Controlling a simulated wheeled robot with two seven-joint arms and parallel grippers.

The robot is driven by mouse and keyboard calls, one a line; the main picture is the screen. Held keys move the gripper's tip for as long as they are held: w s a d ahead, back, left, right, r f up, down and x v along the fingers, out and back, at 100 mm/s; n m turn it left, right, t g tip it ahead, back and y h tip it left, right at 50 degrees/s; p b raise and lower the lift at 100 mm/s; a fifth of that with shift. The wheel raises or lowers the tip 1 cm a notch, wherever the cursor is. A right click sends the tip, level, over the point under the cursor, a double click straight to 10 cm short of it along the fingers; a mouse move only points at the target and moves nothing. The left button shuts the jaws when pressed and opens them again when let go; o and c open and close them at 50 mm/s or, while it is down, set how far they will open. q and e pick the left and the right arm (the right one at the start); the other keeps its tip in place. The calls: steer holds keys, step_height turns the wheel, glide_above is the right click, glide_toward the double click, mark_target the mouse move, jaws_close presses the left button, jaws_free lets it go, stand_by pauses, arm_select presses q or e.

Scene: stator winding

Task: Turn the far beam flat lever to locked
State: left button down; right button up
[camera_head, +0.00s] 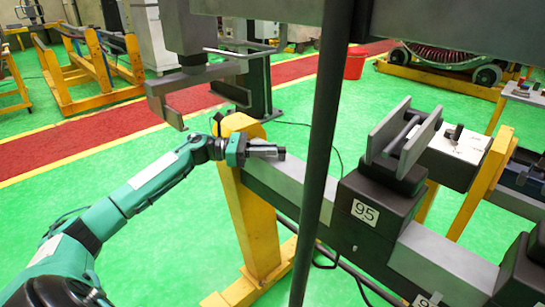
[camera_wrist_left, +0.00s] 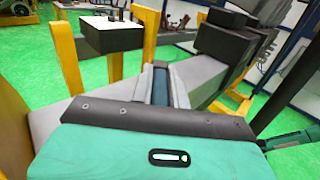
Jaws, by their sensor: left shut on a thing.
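My left gripper (camera_head: 265,151) comes in from the left and sits at the yellow post end of the grey beam (camera_head: 285,187). Its grey fingers point right, along the beam's top. In the left wrist view the gripper (camera_wrist_left: 163,86) is shut on a narrow dark strip between its fingers, which I take to be the flat lever (camera_wrist_left: 161,84). Most of the lever is hidden by the fingers and the gripper body, so its exact angle cannot be told. My right gripper is not in view.
A yellow post (camera_head: 250,215) carries the beam. A dark block marked 95 (camera_head: 366,214) with a grey channel on top stands farther right. A dark vertical pole (camera_head: 322,150) crosses the view just right of my gripper. Green floor (camera_head: 150,235) is free at the left.

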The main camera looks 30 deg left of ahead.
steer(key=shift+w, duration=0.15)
arm_select(q)
steer(key=c, duration=1.4)
jaws_free()
steer(key=shift+o, duration=0.2)
steer(key=shift+r, duration=0.1)
